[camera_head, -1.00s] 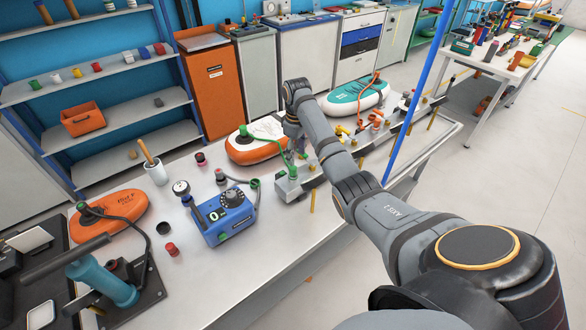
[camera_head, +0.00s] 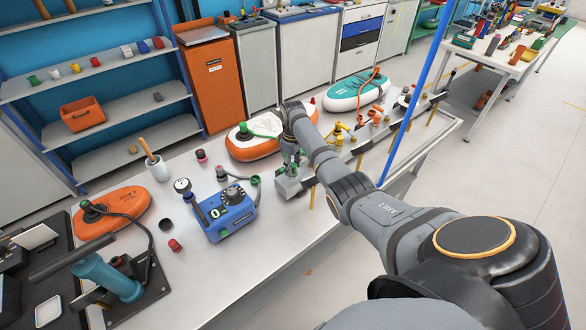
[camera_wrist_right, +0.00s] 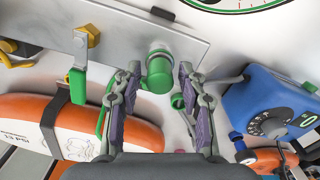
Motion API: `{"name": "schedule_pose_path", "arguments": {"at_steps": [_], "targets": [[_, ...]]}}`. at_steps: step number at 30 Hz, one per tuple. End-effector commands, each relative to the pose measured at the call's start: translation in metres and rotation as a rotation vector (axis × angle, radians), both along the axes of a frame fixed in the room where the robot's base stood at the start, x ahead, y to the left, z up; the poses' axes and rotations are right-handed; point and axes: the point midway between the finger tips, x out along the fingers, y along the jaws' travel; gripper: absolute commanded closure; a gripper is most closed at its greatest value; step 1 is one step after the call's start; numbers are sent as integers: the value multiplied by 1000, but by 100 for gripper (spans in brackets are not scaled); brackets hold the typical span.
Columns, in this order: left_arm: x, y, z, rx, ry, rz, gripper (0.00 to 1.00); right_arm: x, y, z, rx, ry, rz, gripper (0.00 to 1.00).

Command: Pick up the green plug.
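The green plug (camera_wrist_right: 160,72) is a short green cylinder in the right wrist view, at the edge of a grey metal rail (camera_wrist_right: 125,32). My right gripper (camera_wrist_right: 158,76) is open, with its fingertips on either side of the plug. A narrow gap shows on each side, so it does not look gripped. In the head view my right gripper (camera_head: 290,160) points down at the near end of the rail (camera_head: 290,187); its fingers and the plug are hard to make out there. My left gripper is not in view.
A green lever (camera_wrist_right: 78,85) on a brass valve is left of the fingers. A blue dial box (camera_wrist_right: 270,105) is at right. An orange-and-white board (camera_head: 262,148) lies behind the gripper. A blue post (camera_head: 416,95) rises right of the arm.

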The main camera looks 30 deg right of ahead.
Motion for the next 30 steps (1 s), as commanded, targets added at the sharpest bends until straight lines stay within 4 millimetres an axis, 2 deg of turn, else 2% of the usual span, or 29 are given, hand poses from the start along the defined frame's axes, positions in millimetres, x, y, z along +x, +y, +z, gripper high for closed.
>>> {"name": "schedule_pose_path", "arguments": {"at_steps": [1,8,20,25,27,30], "targets": [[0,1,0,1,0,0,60,0,0,0,0,0,0,70],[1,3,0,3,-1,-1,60,0,0,0,0,0,0,100],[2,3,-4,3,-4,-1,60,1,-1,6,-1,-3,0,100],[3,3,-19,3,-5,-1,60,2,-1,30,-2,-6,-1,100],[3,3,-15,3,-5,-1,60,-6,5,41,-1,-4,1,100],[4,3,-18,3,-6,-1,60,-18,15,58,-2,-5,1,100]]}}
